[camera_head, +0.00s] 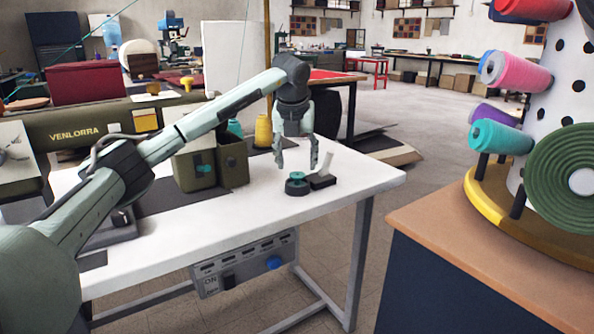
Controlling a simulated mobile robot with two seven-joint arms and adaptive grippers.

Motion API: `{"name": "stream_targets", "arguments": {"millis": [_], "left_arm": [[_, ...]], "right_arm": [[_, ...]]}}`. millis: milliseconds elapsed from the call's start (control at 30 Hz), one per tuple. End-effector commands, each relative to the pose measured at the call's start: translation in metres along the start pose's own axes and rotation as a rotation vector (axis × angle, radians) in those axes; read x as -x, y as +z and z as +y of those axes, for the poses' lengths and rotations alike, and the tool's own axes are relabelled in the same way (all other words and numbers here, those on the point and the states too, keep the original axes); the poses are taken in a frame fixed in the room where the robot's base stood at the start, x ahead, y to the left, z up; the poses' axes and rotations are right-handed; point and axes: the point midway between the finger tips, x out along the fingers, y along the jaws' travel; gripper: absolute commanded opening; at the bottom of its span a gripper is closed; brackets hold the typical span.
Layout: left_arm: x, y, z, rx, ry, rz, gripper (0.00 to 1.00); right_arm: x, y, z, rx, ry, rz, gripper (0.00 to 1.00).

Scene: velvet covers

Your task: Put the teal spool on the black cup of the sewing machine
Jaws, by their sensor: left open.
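My left gripper (297,163) hangs over the white sewing table with its fingers apart and pointing down. Just below its fingertips, a small teal spool (301,176) sits on top of a round black cup (297,188). The spool shows as a flat teal top; how deep it sits in the cup is too small to tell. The fingers hold nothing. The olive sewing machine (75,128), marked VENLORRA, stands at the left, partly hidden behind my left arm. My right gripper is not in view.
An olive box (232,162) and a yellow cone (264,131) stand behind and left. The white table (365,181) is clear toward its right corner. A thread rack (553,95) with several spools stands right.

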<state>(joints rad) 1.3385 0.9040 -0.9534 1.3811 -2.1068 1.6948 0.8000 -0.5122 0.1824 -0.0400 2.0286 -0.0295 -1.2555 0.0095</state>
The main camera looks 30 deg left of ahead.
Motion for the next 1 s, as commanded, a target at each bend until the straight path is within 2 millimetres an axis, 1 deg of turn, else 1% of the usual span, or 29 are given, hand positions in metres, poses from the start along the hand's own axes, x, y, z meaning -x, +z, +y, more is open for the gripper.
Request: {"name": "stream_targets", "arguments": {"millis": [33, 200, 300, 400, 567, 767, 1000], "left_arm": [[0.013, 0.001, 0.0, 0.0, -0.002, -0.004, 0.56], [0.048, 0.001, 0.0, 0.0, -0.002, -0.003, 0.56], [0.063, 0.001, 0.0, 0.0, -0.002, -0.003, 0.56], [0.073, 0.001, 0.0, 0.0, -0.001, -0.001, 0.56], [0.079, 0.0, 0.0, 0.0, 0.0, 0.0, 0.56], [0.079, 0.0, 0.0, 0.0, 0.0, 0.0, 0.56], [0.079, 0.0, 0.0, 0.0, 0.0, 0.0, 0.56]], "right_arm": [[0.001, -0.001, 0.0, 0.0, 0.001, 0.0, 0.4], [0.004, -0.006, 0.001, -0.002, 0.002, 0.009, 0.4], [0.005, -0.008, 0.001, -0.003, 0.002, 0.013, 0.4], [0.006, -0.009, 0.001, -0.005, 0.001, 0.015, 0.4], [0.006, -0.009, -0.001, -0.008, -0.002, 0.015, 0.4], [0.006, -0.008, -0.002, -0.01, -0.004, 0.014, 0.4], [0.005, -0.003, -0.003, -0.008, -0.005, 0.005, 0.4]]}}
